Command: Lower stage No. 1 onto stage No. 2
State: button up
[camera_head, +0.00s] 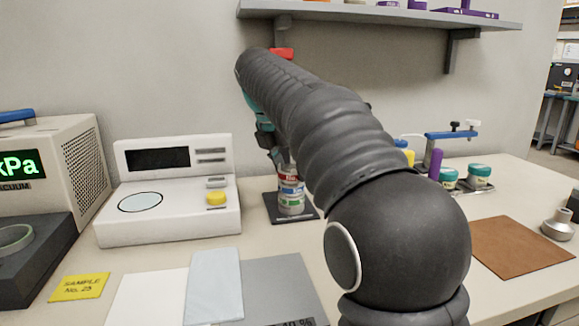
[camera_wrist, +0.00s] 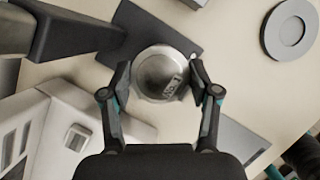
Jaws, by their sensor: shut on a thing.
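My gripper (camera_wrist: 161,78) is shut on a round, open-topped metal stage, No. 1 (camera_wrist: 152,65), with one finger on each side of its rim; a label shows inside it. In the head view a short upright stack of silvery stages with coloured labels (camera_head: 291,196) stands on a dark square pad (camera_head: 271,207). A red-labelled piece (camera_head: 289,173) is at its top, by my gripper's fingers. I cannot tell if there is a gap between this piece and stage No. 2 below. My arm hides part of the stack's right side.
A white scale (camera_head: 168,222) with a yellow knob stands left of the pad, and a vacuum unit (camera_head: 62,150) farther left. Teal-lidded jars (camera_head: 479,175) and a brown mat (camera_head: 517,246) lie to the right. A wall shelf (camera_head: 380,13) hangs above.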

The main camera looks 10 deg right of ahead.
jog(key=o, duration=1.3)
